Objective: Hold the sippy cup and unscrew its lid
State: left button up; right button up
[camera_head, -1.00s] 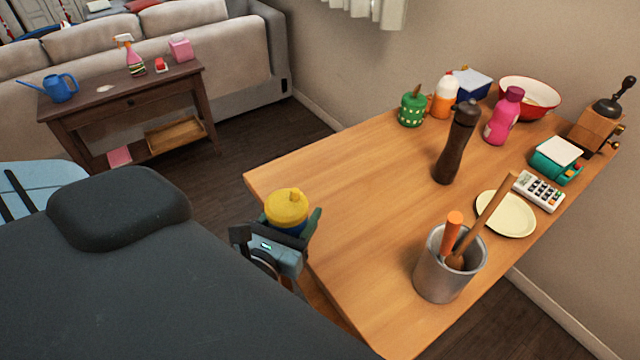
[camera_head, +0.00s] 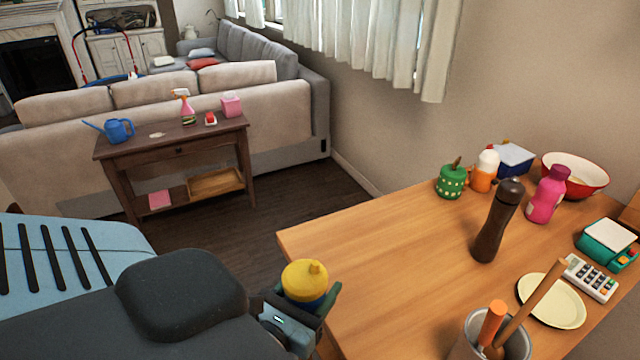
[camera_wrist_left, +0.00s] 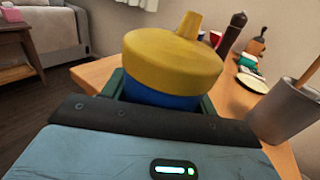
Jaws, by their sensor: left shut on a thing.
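The sippy cup has a yellow lid (camera_head: 305,276) with a spout and a blue body (camera_head: 312,303). My left gripper (camera_head: 310,306) is shut around the blue body, just below the lid, at the left edge of the wooden table (camera_head: 390,262). In the left wrist view the yellow lid (camera_wrist_left: 172,60) sits on the blue body (camera_wrist_left: 160,95) between the green fingers (camera_wrist_left: 160,101). The cup looks upright, and its lower part is hidden by the gripper. My right gripper is not in view.
A metal utensil pot (camera_head: 490,345) stands at the table's front. A dark pepper mill (camera_head: 496,222), green jar (camera_head: 451,182), pink bottle (camera_head: 546,196) and cream plate (camera_head: 552,300) stand farther right. The table's left middle is clear. A dark side table (camera_head: 172,150) stands behind.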

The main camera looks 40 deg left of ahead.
pick_arm(q)
jog(key=w+d+r+m+g+h+p, duration=0.1)
jog(key=w+d+r+m+g+h, duration=0.1)
jog(key=d+h, duration=0.5)
jog(key=w+d+r+m+g+h+p, duration=0.1)
jog(key=w+d+r+m+h, duration=0.4)
jog(key=w+d+m+h, duration=0.2)
jog(key=shift+w+d+m+g+h, duration=0.15)
jog(key=shift+d+m+g+h, duration=0.25)
jog(key=shift+d+m+h, duration=0.35)
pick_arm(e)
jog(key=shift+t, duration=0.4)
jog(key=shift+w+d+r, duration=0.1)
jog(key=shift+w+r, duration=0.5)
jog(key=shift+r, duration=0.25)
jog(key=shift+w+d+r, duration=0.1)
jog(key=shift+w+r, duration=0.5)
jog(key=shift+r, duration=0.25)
